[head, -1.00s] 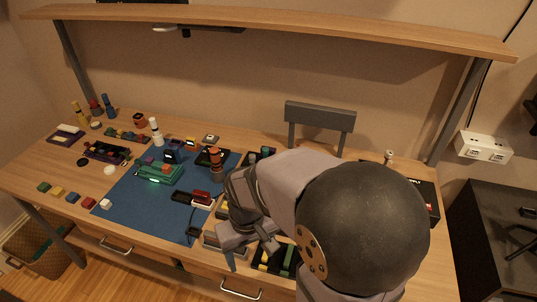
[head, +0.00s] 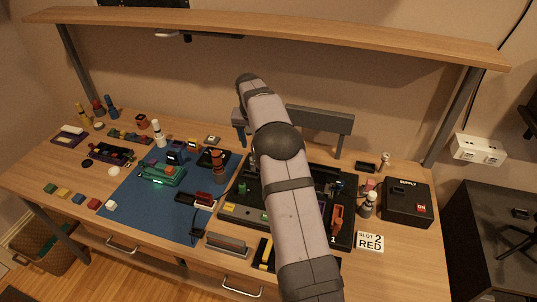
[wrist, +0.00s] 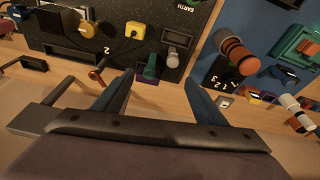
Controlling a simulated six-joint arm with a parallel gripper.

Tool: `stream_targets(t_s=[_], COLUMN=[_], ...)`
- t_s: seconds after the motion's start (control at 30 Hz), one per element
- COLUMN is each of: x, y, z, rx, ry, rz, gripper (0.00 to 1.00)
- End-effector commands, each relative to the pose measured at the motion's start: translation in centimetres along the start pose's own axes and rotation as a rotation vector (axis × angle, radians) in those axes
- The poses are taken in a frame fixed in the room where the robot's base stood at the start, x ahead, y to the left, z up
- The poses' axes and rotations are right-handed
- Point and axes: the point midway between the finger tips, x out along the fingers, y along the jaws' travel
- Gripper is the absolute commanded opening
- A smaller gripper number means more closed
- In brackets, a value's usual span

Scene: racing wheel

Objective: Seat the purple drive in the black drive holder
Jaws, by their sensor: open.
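My gripper (wrist: 158,78) is open, its two blue fingers apart with nothing between them. In the head view it is mostly hidden behind my arm, at the back of the table; one blue finger (head: 241,136) shows. A small purplish piece with yellow (wrist: 262,97), perhaps the purple drive, lies right of the fingers in the wrist view. It is too small to be sure. A black block marked with numbers (wrist: 221,75) stands at the blue mat's edge beside a brown-and-grey knobbed post. It may be the black drive holder, also in the head view (head: 206,157).
A large black panel (wrist: 60,40) with plugs and levers lies left in the wrist view. The blue mat (head: 140,205) carries a green block (head: 163,174). A white bottle (head: 159,134) and a small white piece (head: 212,140) stand near the back edge.

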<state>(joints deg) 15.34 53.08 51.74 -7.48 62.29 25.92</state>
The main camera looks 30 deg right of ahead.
Motion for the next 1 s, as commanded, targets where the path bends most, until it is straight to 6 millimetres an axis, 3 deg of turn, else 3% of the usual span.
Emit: stream_targets(t_s=[0.1, 0.3, 1.0], x=[0.8, 1.4, 4.0], y=[0.8, 1.5, 1.9], z=[-2.1, -3.6, -3.9], rx=[0.056, 0.105, 0.112], ry=[0.02, 0.04, 0.043], rz=[0.007, 0.014, 0.015], gripper=[0.66, 0.66, 0.66])
